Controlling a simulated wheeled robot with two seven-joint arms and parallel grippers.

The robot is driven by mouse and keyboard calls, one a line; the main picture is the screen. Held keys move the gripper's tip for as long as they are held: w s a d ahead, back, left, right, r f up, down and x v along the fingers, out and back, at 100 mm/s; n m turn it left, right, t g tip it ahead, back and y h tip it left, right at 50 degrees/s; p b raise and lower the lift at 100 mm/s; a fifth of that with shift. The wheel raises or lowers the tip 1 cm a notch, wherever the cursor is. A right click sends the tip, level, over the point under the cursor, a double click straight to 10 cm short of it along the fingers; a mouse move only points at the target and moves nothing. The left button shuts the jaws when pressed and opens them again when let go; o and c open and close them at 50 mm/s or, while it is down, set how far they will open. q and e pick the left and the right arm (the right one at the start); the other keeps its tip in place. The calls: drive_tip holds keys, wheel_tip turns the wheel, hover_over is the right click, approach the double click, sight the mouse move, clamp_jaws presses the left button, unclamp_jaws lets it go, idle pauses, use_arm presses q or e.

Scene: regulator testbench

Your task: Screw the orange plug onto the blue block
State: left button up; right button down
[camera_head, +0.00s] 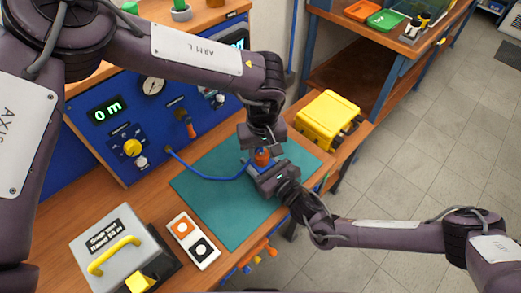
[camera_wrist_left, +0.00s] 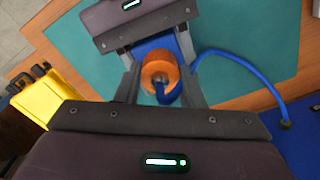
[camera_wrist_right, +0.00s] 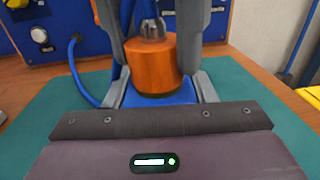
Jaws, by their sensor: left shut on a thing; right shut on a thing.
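The orange plug (camera_head: 262,158) is between the two grippers over the teal mat. My left gripper (camera_head: 262,150) reaches down from above and is shut on it; the left wrist view shows the plug (camera_wrist_left: 158,68) between its fingers. My right gripper (camera_head: 257,170) comes from the right and is shut on the blue block, mostly hidden in the head view. The block (camera_wrist_left: 150,47) shows in the left wrist view. In the right wrist view the plug (camera_wrist_right: 152,66) stands upright directly over the block (camera_wrist_right: 155,98). I cannot tell whether the threads are engaged.
A blue hose (camera_head: 205,177) runs from the blue panel (camera_head: 105,150) to the block area. The teal mat (camera_head: 225,215) is largely clear. A yellow case (camera_head: 327,118) stands right of it. A grey box with a yellow handle (camera_head: 110,245) and a two-button plate (camera_head: 192,240) lie front left.

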use_arm(q)
drive_tip(key=shift+d+r+m, duration=0.1)
drive_tip(key=shift+m, duration=0.8)
drive_tip(key=o, duration=1)
drive_tip(key=shift+a+r, duration=0.1)
drive_tip(key=shift+a, duration=0.1)
drive_tip(key=shift+r, duration=2.15)
drive_tip(key=shift+c, duration=0.2)
